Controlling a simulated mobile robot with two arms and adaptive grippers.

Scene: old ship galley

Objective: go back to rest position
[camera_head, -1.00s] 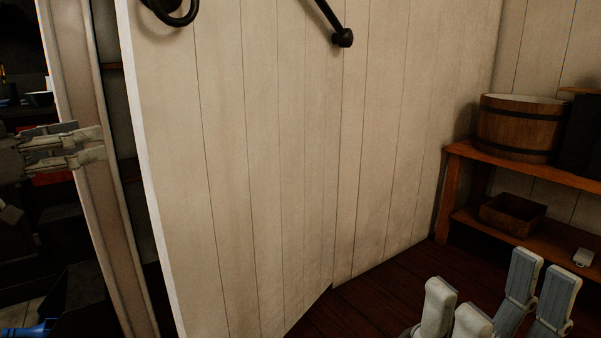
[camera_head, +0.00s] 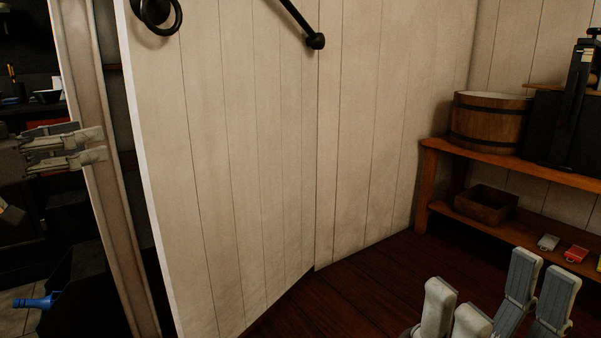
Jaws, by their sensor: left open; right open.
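My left gripper (camera_head: 88,146) is at the left edge, in front of the upright frame of an opening. Its fingers point right and it is open and empty. My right gripper (camera_head: 500,290) is at the bottom right, above the dark wood floor. Its fingers point up and it is open and empty. A white plank door (camera_head: 230,160) with a black ring handle (camera_head: 158,14) stands ajar between the two grippers, touching neither as far as I can see.
At right, a wooden shelf (camera_head: 432,150) holds a wooden tub (camera_head: 487,122), a small wooden box (camera_head: 486,204) and a red item (camera_head: 574,254). Through the opening at left lie a blue bottle (camera_head: 36,301) and dark furniture. Floor (camera_head: 370,285) before the shelf is clear.

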